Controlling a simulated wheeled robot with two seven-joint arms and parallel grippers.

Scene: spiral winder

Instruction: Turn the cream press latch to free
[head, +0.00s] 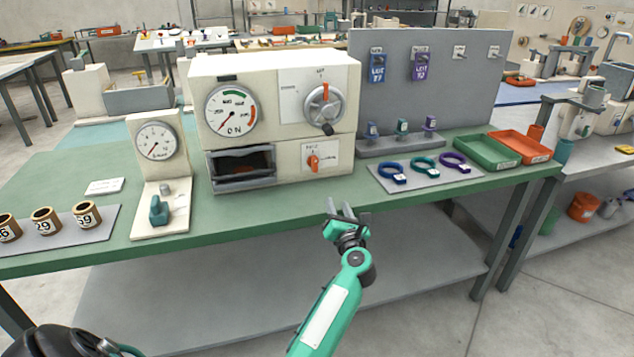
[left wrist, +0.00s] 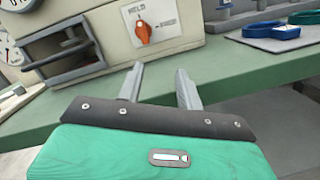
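The cream press (head: 275,120) stands on the green bench, with a dial on its left and a handled knob above right. Its latch is a small orange knob (head: 313,161) on a white plate low on the right of its front. In the left wrist view the orange knob (left wrist: 143,32) sits below a label that reads HELD, with another label to its right. The knob looks roughly upright. My left gripper (head: 342,207) is open and empty at the bench's front edge, below and in front of the knob, apart from it. My right gripper is not in view.
A dark-framed opening (head: 241,168) is left of the latch. A small gauge stand (head: 157,150) is at left. The bench front before the latch is clear.

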